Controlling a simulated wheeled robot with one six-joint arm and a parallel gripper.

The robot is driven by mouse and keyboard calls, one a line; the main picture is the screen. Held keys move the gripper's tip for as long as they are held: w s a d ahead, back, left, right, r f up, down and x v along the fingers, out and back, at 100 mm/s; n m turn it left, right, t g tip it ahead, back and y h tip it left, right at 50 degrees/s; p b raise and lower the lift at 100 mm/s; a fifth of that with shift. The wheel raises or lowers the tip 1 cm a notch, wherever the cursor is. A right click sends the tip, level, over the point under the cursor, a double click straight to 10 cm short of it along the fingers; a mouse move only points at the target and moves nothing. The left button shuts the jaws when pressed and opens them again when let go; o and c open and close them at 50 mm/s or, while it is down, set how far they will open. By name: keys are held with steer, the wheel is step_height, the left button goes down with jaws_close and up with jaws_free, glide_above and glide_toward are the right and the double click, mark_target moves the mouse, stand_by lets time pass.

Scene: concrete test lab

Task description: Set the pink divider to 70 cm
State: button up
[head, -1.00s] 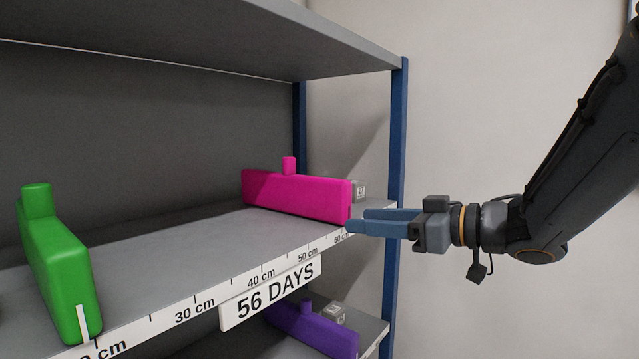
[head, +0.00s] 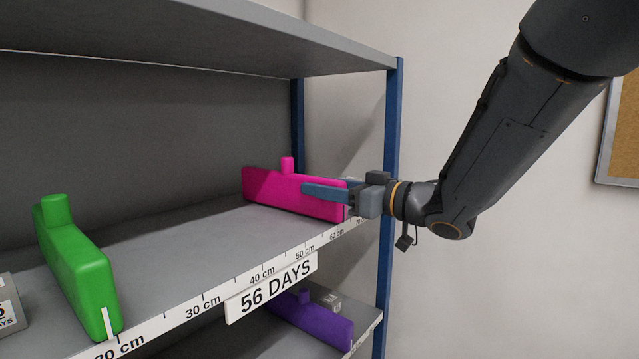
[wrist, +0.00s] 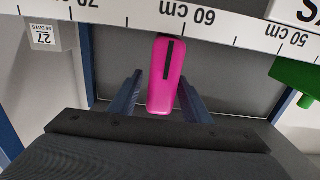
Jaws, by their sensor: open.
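The pink divider (head: 285,190) stands on the upper shelf board, towards its right end. In the wrist view the divider's front end (wrist: 160,95) carries a dark mark line, close to the 60 cm label and slightly on its 70 side. My gripper (head: 328,196) is open at the divider's front end. In the wrist view its two fingers (wrist: 160,95) lie either side of the divider, with a visible gap on each side.
The scale strip (wrist: 228,22) runs along the shelf's front edge. A small grey box (wrist: 43,38) stands beyond the divider on the 70 side. A green divider (head: 75,265) stands far left near 20 cm. A blue post (head: 393,120) rises at the right. A purple divider (head: 315,325) is below.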

steer(key=shift+w+a, duration=0.4)
steer(key=shift+a, duration=0.15)
jaws_close()
steer(key=shift+w, duration=0.1)
